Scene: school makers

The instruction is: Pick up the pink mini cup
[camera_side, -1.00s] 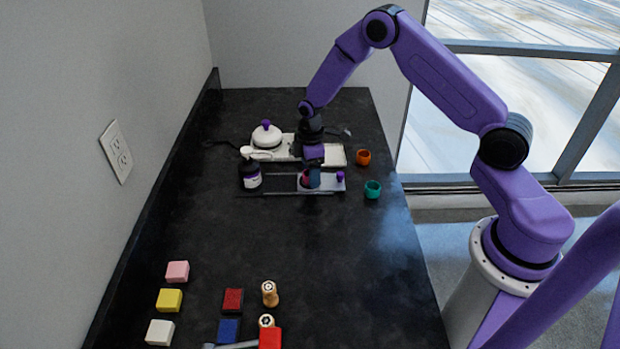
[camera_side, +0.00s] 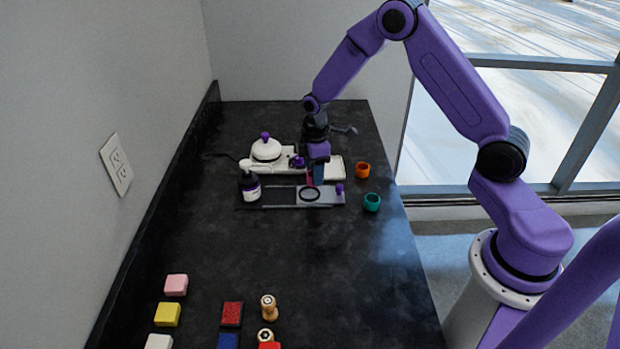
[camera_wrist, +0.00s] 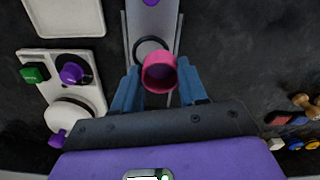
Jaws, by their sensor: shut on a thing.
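The pink mini cup (camera_wrist: 159,72) is between the two blue fingers of my gripper (camera_wrist: 152,90) in the wrist view. My gripper is shut on it. In the side view a narrow strip of the cup (camera_side: 310,179) shows beside the fingers of my gripper (camera_side: 316,177); the rest is hidden. The cup appears raised above the grey tray (camera_side: 278,196). A black ring (camera_side: 309,194) lies bare on that tray; in the wrist view the cup partly covers the ring (camera_wrist: 150,44).
An orange cup (camera_side: 362,170) and a teal cup (camera_side: 372,202) stand right. Coloured blocks, including a pink one (camera_side: 176,285), lie in front. The middle counter is clear.

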